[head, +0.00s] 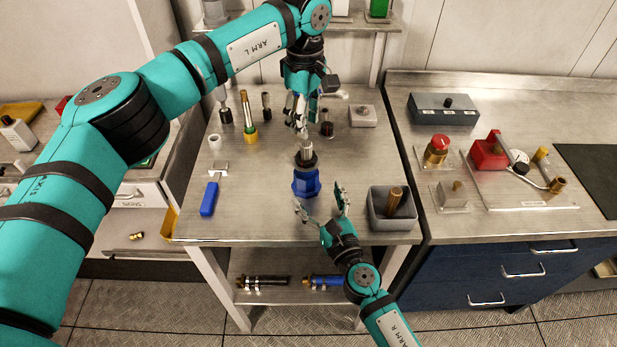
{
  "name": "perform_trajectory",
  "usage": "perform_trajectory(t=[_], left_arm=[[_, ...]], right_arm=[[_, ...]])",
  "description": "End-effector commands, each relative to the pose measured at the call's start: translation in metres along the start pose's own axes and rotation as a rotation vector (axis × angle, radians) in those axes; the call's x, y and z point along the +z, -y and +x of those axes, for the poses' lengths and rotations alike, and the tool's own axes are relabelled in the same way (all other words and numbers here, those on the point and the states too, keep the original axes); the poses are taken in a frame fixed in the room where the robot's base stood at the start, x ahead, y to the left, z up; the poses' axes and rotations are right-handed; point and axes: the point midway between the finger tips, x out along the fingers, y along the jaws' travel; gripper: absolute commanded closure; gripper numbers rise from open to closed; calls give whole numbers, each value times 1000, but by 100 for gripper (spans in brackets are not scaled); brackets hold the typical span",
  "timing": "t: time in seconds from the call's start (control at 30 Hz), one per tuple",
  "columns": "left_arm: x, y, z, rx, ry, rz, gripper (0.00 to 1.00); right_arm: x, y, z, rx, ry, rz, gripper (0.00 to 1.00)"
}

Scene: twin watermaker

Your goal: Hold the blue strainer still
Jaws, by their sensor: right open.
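The blue strainer (306,183) stands upright near the middle front of the steel table. A dark collar and a metal cylinder (306,152) are on top of it. My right gripper (319,197) is open at the strainer's front side, its fingers spread and pointing towards it. I cannot tell whether a finger touches the blue body. My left gripper (301,124) points down just above and behind the metal cylinder. Its fingertips overlap with nearby parts, so whether it is open or shut is unclear.
A grey bin (377,219) with a brown cylinder (395,199) stands right of the strainer. A blue-handled tool (209,198) lies to the left. Upright tools (249,127) stand at the back left, and a small metal block (362,116) at the back right. The table's front edge is close.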

Motion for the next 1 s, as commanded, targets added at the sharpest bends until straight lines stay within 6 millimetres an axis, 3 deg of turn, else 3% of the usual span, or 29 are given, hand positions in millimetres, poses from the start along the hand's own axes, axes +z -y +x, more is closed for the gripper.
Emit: perform_trajectory(t=[0.1, 0.33, 0.5, 0.8, 1.0], left_arm=[[0, 0, 0, 0, 0, 0, 62], [0, 0, 0, 0, 0, 0, 62], [0, 0, 0, 0, 0, 0, 62], [0, 0, 0, 0, 0, 0, 62], [0, 0, 0, 0, 0, 0, 62]], right_arm=[[1, 0, 26, 1, 2, -2, 17], [0, 0, 59, 2, 0, -3, 17], [0, 0, 70, 1, 0, 0, 17], [0, 0, 72, 0, 0, 0, 17], [0, 0, 72, 0, 0, 0, 42]])
